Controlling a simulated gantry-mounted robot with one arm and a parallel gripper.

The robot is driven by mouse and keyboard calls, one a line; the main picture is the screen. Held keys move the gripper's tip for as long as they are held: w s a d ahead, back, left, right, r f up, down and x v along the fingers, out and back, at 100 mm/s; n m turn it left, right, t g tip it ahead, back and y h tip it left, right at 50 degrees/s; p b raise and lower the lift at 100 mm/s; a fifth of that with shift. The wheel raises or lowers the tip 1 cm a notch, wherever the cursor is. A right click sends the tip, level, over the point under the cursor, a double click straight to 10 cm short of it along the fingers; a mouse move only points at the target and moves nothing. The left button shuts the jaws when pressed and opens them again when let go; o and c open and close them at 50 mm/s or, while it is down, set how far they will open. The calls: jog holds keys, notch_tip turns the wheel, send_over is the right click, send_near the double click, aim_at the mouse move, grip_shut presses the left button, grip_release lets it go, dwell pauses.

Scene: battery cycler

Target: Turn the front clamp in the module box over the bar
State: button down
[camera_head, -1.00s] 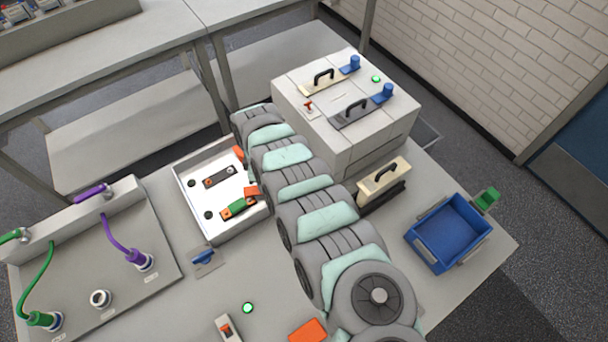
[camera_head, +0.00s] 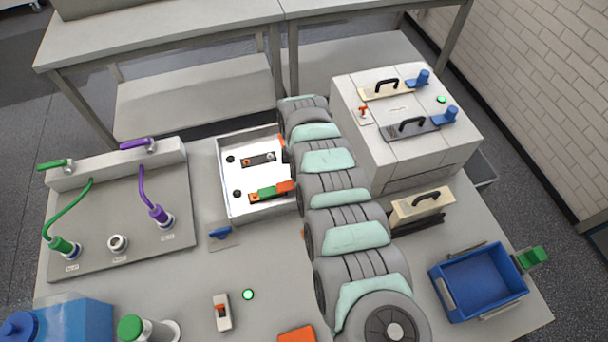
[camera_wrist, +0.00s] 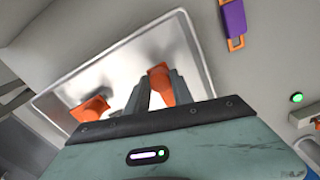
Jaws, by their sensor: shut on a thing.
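The module box (camera_head: 228,205) is a white open tray left of my arm in the head view; its wall also shows in the wrist view (camera_wrist: 190,45). Inside lie a dark bar (camera_head: 258,160) and a green and orange piece (camera_head: 267,192). The front clamp (camera_wrist: 158,84) shows as an orange piece in the wrist view. My gripper (camera_wrist: 158,90) is shut on it, one grey finger on each side. A second orange clamp (camera_wrist: 88,108) sits apart, left of the fingers. My arm hides the gripper in the head view. Whether the front clamp lies over the bar cannot be told.
A white cabinet (camera_head: 400,150) with black handles and a cream block with a handle (camera_head: 422,205) stand right of my arm. A blue bin (camera_head: 480,285) is at the front right. A panel with green and purple cables (camera_head: 120,225) stands left.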

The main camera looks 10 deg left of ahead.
jog(key=c, duration=1.1)
grip_release()
notch_tip(320, 180, up, 11)
jog(key=p, duration=0.1)
jog(key=shift+f, duration=0.1)
